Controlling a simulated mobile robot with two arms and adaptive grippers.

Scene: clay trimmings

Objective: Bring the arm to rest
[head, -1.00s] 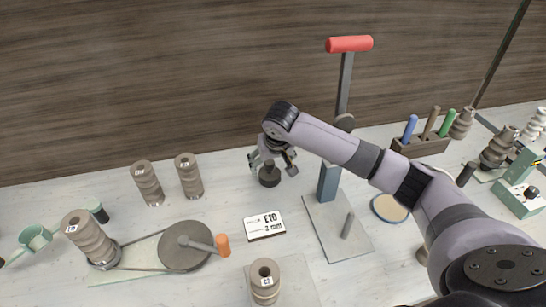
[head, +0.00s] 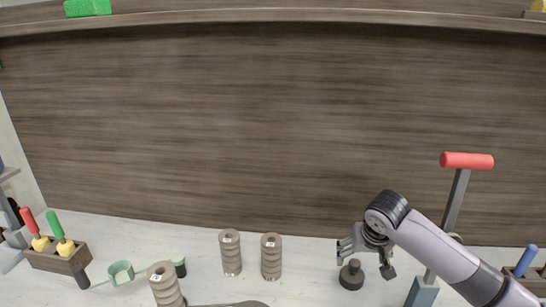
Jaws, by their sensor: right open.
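My right arm reaches in from the lower right. Its gripper (head: 366,259) points down over the back of the white worktop (head: 310,285), with its fingers apart and nothing seen between them. A small dark knobbed weight (head: 351,276) stands on the worktop just below and beside the left finger. I cannot tell whether they touch. My left gripper is not in view.
Two ribbed clay-coloured spools (head: 230,254) stand left of the gripper, a third (head: 164,285) nearer. A red-handled lever press (head: 466,161) rises behind my right arm. A tool holder (head: 60,256) is at far left. A shelf (head: 280,15) runs along the top.

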